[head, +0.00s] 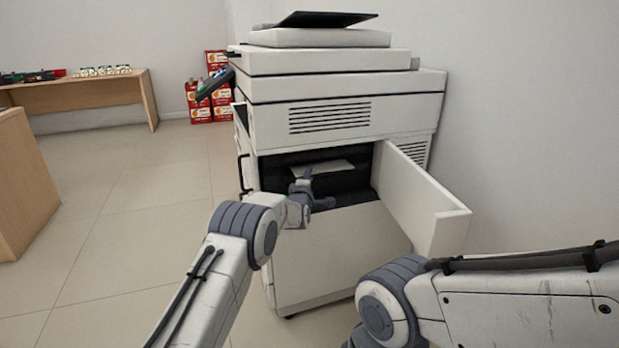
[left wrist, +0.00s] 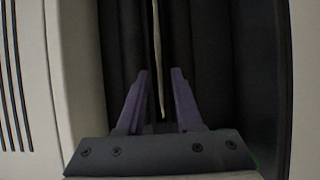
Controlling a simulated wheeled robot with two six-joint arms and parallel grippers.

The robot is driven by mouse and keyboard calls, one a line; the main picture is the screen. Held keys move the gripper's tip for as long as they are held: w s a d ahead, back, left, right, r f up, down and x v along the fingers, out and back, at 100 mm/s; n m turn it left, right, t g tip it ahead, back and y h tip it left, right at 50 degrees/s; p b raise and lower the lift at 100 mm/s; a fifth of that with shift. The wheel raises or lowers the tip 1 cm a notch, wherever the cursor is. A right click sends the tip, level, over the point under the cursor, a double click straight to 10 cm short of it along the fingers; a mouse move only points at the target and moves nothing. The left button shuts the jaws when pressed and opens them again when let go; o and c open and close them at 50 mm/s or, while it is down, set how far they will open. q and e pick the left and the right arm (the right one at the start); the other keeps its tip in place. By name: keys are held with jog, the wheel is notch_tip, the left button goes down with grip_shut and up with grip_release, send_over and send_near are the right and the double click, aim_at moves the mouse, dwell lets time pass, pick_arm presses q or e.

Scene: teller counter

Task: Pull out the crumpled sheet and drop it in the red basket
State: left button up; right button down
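The crumpled sheet (head: 322,169) is a pale sheet inside the dark opening of the white copier (head: 345,122), whose door (head: 425,205) stands open to the right. In the left wrist view the sheet (left wrist: 157,60) shows as a thin pale strip, edge-on. My left gripper (head: 308,178) is at the opening, just in front of the sheet. In the left wrist view its two purple fingers (left wrist: 159,78) are apart, one on each side of the sheet's edge, with gaps showing. My right gripper is out of view. No red basket is clearly visible.
Red boxes (head: 211,102) are stacked by the back wall left of the copier. A wooden table (head: 92,92) with small items stands at the far left, and a wooden counter (head: 24,182) nearer. The floor between is clear. The open door bounds the right side.

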pick_arm(q)
grip_shut()
jog(key=shift+r, duration=0.1)
jog(key=shift+s+d, duration=0.3)
jog(key=shift+s, duration=0.35)
jog(key=shift+s+d, duration=0.25)
jog(key=shift+s, duration=0.4)
jog(key=s+d, duration=0.4)
jog(key=s, duration=0.6)
jog(key=s+a+r, duration=0.1)
jog(key=s+a, duration=0.2)
jog(key=a, duration=0.4)
jog(key=s+a+r, duration=0.2)
jog(key=s+a, duration=0.1)
jog(key=a, duration=0.4)
jog(key=shift+a+b, duration=0.3)
dwell(0.4)
jog(key=shift+s, duration=0.1)
